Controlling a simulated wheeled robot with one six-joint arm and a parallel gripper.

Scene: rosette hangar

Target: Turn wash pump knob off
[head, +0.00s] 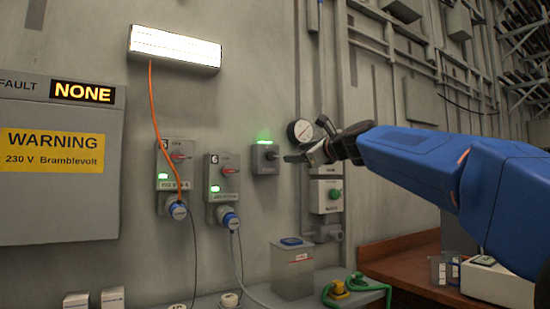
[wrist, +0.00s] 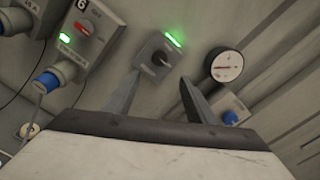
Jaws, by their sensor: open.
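A small dark grey switch box (head: 265,160) with a glowing green lamp on top is on the wall in the head view. In the wrist view its dark rotary knob (wrist: 160,60) faces me, with the green lamp (wrist: 173,40) just above. I cannot read a label naming it as the wash pump. My gripper (head: 292,157) is just right of this box in the head view. In the wrist view my gripper (wrist: 160,78) is open and empty, its two fingers either side of the knob's line of view. I see no contact with the knob.
Two socket units with red switches (head: 176,157) (head: 229,171) hang left of the box, with blue plugs and cables below.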

